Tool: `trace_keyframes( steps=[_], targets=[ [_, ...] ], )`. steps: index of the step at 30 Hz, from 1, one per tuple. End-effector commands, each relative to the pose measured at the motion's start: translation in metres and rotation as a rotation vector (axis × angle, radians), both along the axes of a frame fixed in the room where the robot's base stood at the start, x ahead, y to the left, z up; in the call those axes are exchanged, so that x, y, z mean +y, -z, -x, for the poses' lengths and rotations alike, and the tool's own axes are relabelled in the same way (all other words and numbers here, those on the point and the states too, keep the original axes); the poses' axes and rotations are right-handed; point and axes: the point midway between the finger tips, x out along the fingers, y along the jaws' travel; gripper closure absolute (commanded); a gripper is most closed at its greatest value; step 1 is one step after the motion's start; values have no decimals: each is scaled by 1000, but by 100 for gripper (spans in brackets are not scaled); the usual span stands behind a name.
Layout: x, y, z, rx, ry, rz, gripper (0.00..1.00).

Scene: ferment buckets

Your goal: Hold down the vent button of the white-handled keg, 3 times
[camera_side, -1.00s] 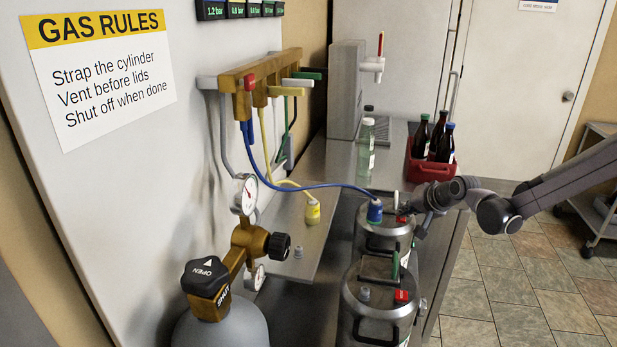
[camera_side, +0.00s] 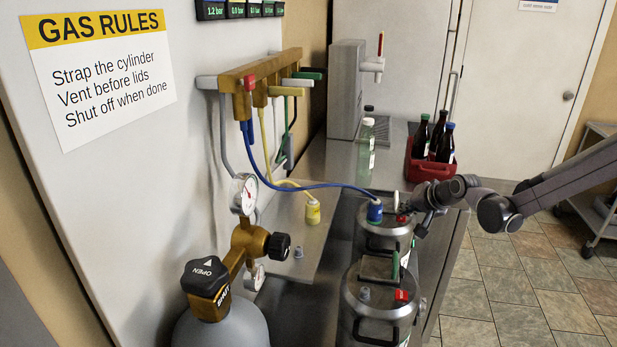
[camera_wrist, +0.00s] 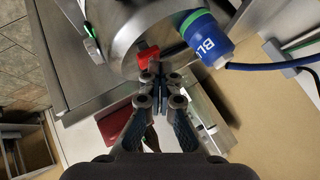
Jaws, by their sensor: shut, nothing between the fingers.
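The white-handled keg (camera_side: 371,241) is the rear of two steel kegs. Its white handle (camera_side: 396,201) stands up on the lid. Its red vent button (camera_side: 402,218) is at the lid's right side. In the wrist view the red button (camera_wrist: 147,56) shows just beyond the fingertips, beside the steel lid (camera_wrist: 120,28). My gripper (camera_side: 405,211) is shut and empty, its tips at the button. In the wrist view my gripper (camera_wrist: 156,68) partly overlaps the button's edge. I cannot tell whether the tips touch it.
A blue connector (camera_side: 375,211) with a blue hose sits on the same lid. The front keg (camera_side: 368,302) has a green handle and its own red button (camera_side: 401,296). A red crate of bottles (camera_side: 423,172) stands behind my gripper. A yellow connector (camera_side: 313,212) is left.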

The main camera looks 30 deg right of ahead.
Motion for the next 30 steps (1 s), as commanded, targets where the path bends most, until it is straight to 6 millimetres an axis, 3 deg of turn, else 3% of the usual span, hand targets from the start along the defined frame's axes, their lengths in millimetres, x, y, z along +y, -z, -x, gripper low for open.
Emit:
trace_keyframes(
  steps=[18,30],
  targets=[
    [0,-14,0,-1,1,1,100],
    [0,-47,0,-1,1,1,100]
  ],
)
